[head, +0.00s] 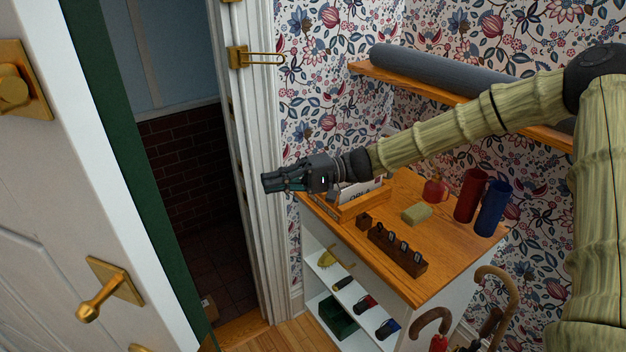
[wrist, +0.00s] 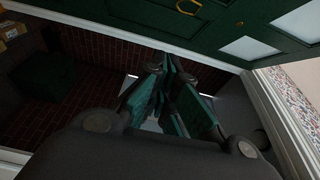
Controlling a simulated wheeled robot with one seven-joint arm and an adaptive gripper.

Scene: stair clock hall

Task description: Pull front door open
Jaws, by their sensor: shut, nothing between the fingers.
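The front door (head: 60,200) stands partly open on the left of the head view. Its inner face is white and its edge is green. A brass lever handle (head: 104,293) and a brass lock (head: 15,85) sit on the inner face. The door's green outer face (wrist: 130,15) crosses the top of the wrist view, with a brass fitting (wrist: 190,7) on it. My gripper (head: 268,183) is shut and empty, in front of the door frame, to the right of the door and apart from the handle. Its closed fingers (wrist: 168,68) also show in the wrist view.
A wooden-topped cabinet (head: 440,280) stands right of the doorway, below my arm. It bears an organiser (head: 362,205), a key block (head: 397,250) and bottles. Walking sticks (head: 497,285) stand beside it. A brass latch bar (head: 262,58) sticks out from the door frame (head: 262,140).

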